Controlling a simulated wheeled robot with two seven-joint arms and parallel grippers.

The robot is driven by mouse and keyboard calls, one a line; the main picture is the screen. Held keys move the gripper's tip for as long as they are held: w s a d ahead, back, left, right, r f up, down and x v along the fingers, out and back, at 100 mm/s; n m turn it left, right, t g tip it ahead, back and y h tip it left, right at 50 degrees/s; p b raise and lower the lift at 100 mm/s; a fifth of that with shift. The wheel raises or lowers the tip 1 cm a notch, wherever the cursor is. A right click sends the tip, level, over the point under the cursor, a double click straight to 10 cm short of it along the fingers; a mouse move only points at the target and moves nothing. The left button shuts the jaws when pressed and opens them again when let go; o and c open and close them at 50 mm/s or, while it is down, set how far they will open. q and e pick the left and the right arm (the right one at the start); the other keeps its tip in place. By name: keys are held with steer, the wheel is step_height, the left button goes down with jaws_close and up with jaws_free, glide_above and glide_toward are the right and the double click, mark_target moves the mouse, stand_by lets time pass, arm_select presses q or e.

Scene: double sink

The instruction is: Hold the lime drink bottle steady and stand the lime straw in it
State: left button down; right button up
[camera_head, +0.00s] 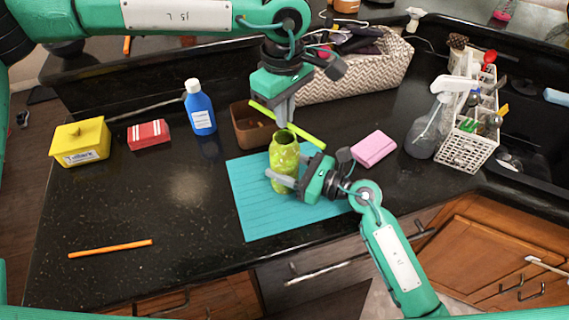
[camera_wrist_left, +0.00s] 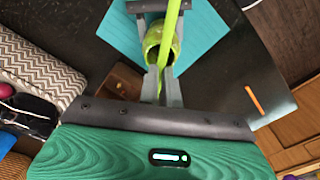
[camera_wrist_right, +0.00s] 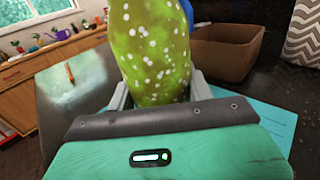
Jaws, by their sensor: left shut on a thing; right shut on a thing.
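The lime drink bottle (camera_head: 284,158), green with pale dots and an open top, stands upright on the teal mat (camera_head: 250,205). My right gripper (camera_head: 288,180) is shut around its body from the front right; the bottle fills the right wrist view (camera_wrist_right: 150,50). My left gripper (camera_head: 284,120) is above the bottle, shut on the lime straw (camera_head: 310,138). The straw is strongly tilted, near level, sloping down to the right. In the left wrist view the straw (camera_wrist_left: 172,25) passes across the bottle's mouth (camera_wrist_left: 153,42). I cannot tell whether it touches the rim.
A brown box (camera_head: 250,137) stands behind the bottle, and a pink sponge (camera_head: 374,149) lies right of it. A blue bottle (camera_head: 200,110), red-and-white packet (camera_head: 149,134) and yellow box (camera_head: 81,142) stand left. An orange straw (camera_head: 110,248) lies at front left, with clear counter around it.

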arm_select(q)
steer(key=shift+f, duration=0.1)
steer(key=c, duration=1.5)
jaws_free()
step_height(320, 180, up, 12)
steer(key=shift+s+a+r, duration=0.1)
steer(key=shift+o, duration=0.3)
